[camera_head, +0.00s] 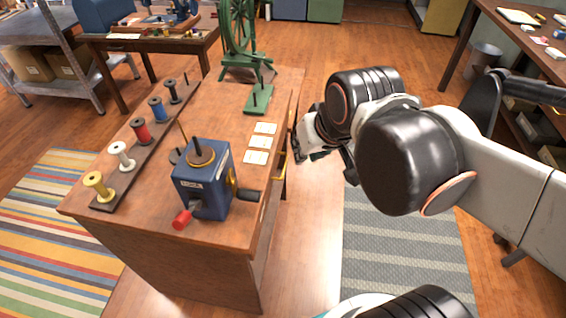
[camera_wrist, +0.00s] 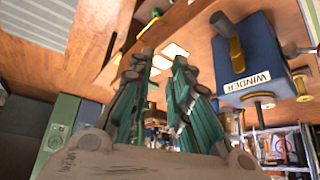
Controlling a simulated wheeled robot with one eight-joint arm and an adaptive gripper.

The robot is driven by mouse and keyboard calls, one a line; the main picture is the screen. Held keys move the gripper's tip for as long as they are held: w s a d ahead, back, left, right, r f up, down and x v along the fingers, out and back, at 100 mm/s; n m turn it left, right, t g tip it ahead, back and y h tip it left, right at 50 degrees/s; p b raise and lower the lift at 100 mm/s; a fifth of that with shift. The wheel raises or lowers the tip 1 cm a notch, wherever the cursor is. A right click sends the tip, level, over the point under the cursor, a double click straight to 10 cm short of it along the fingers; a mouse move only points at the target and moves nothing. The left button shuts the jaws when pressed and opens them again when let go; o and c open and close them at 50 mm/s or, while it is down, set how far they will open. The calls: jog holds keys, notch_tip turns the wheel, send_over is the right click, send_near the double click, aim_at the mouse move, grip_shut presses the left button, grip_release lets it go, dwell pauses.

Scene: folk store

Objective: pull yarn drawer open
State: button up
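The yarn drawer is in the right-hand side of the wooden table (camera_head: 205,250), seen steeply from above in the head view, so its front is mostly hidden. A brass handle (camera_head: 281,165) shows below the table's right edge. My gripper (camera_head: 303,153) is beside that edge, just right of the handle. In the wrist view my gripper (camera_wrist: 164,58) has its two green-padded fingers apart, with nothing seen between them. A small brass piece (camera_wrist: 154,17) shows beyond the fingertips; I cannot tell if it is the handle. I see no contact with the handle.
A blue winder (camera_head: 203,182) stands on the table, also seen in the wrist view (camera_wrist: 246,62). A rack of spools (camera_head: 140,133), white cards (camera_head: 261,142) and a green spinning wheel (camera_head: 240,40) share the tabletop. A striped grey rug (camera_head: 400,250) covers floor to the right.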

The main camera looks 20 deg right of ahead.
jog(key=w+d+m+g+p, duration=0.1)
jog(key=w+g, duration=0.1)
jog(key=w, duration=0.5)
jog(key=m+g+y+p, duration=0.2)
jog(key=m+g+p, duration=0.1)
jog(key=m+p, duration=0.1)
send_over(285, 165)
jog(key=s+d, duration=0.2)
jog(key=s+d+f+x, duration=0.1)
jog(key=s+d+x, duration=0.15)
jog(key=x, duration=1.35)
jog(key=b+x, duration=0.1)
jog(key=x, duration=0.3)
jog(key=b+x, duration=0.2)
jog(key=x, duration=0.2)
jog(key=d+b+x, duration=0.1)
jog(key=b+x, duration=0.1)
jog(key=x, duration=0.2)
jog(key=shift+w+f, duration=0.4)
jog(key=shift+f, duration=0.05)
grip_shut()
